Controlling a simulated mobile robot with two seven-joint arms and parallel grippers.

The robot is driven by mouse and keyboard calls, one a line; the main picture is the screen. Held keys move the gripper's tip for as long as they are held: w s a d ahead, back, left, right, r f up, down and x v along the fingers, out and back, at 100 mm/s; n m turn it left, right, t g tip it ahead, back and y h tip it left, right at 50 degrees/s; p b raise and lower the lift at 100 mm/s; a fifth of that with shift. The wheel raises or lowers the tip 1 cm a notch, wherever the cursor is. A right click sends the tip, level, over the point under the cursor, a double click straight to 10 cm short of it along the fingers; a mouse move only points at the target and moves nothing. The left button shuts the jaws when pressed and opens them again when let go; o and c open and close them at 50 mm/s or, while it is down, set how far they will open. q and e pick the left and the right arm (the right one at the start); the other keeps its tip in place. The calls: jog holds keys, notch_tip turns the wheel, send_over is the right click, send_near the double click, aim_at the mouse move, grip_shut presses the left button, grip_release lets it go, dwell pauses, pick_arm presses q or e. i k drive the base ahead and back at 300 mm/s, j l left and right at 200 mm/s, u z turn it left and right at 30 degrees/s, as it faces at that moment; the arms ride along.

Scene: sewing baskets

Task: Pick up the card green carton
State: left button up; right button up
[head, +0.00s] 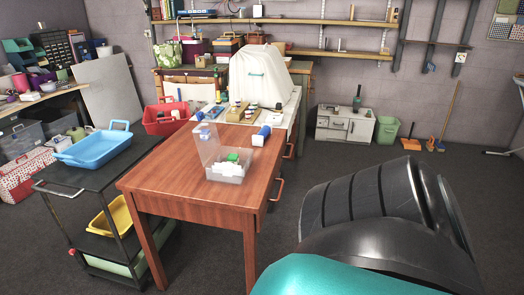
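A small green item (233,157) lies among white pieces inside a clear plastic bin (226,175) on the wooden table (160,185). It may be the card green carton, but it is too small to tell. The clear bin's transparent lid or back wall (208,143) stands upright at its left rear. Neither of my grippers can be made out. A large black and teal part at the lower right seems to be mine and hides the floor there.
Blue-and-white items (261,136) sit by the bin. A white covered shape (262,78) stands behind. At left, a black cart (75,178) carries a blue basket (93,149) and a yellow basket (112,216). The table's front left is bare. A green bin (387,130) stands by the back wall.

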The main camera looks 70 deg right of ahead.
aim_at(231, 158)
jog(key=z, duration=1.9)
